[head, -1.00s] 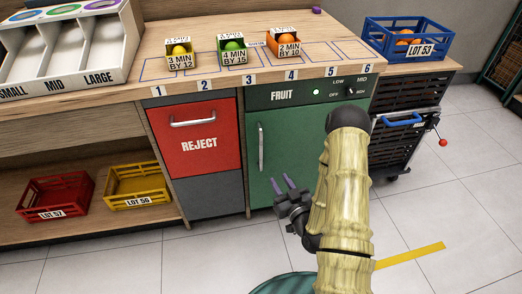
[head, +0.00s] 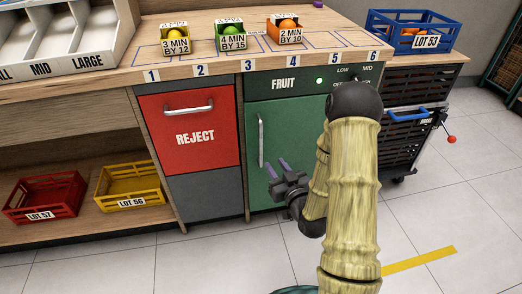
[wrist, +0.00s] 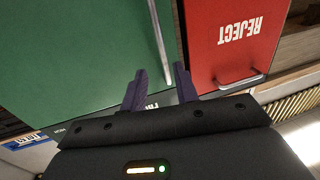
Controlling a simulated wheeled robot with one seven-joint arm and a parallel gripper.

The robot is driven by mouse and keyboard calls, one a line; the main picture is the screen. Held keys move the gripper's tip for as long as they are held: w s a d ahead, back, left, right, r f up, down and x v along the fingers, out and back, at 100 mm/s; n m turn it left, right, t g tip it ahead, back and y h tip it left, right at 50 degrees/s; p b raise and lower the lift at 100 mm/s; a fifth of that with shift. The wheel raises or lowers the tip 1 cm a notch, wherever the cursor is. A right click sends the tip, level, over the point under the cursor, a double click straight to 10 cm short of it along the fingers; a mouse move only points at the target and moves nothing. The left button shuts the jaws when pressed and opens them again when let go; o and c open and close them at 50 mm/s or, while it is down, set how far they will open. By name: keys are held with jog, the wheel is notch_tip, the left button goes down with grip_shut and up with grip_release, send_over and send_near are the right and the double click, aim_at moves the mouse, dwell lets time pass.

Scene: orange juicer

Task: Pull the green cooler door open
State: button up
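The green cooler door (head: 300,130) is shut, under the FRUIT panel. Its upright silver bar handle (head: 261,141) is near the door's left edge. My gripper (head: 277,168) is open and empty, in front of the door, to the right of the handle's lower end in the head view. In the wrist view the green door (wrist: 75,50) fills the upper left. The handle (wrist: 159,40) runs down toward the gap between the two purple fingers of my gripper (wrist: 160,85). The fingers look apart from the bar, and their distance from it is hard to judge.
The red REJECT drawer (head: 190,130) with its own handle is just left of the door. Three small crates of fruit stand on the counter (head: 300,60). A black cart (head: 405,140) with a blue crate (head: 410,32) above stands right. Floor in front is clear.

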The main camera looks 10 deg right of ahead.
aim_at(262, 145)
jog(key=shift+w+a+f+b, duration=0.15)
jog(key=shift+f+b, duration=0.1)
jog(key=shift+b, duration=0.95)
jog(key=w, duration=0.3)
jog(key=w+a+b, duration=0.1)
jog(key=w, duration=0.3)
jog(key=w+a+b, duration=0.1)
jog(key=w, duration=0.3)
jog(key=shift+w+a+r, duration=0.1)
jog(key=shift+w+r, duration=0.1)
jog(key=shift+r, duration=0.05)
grip_shut()
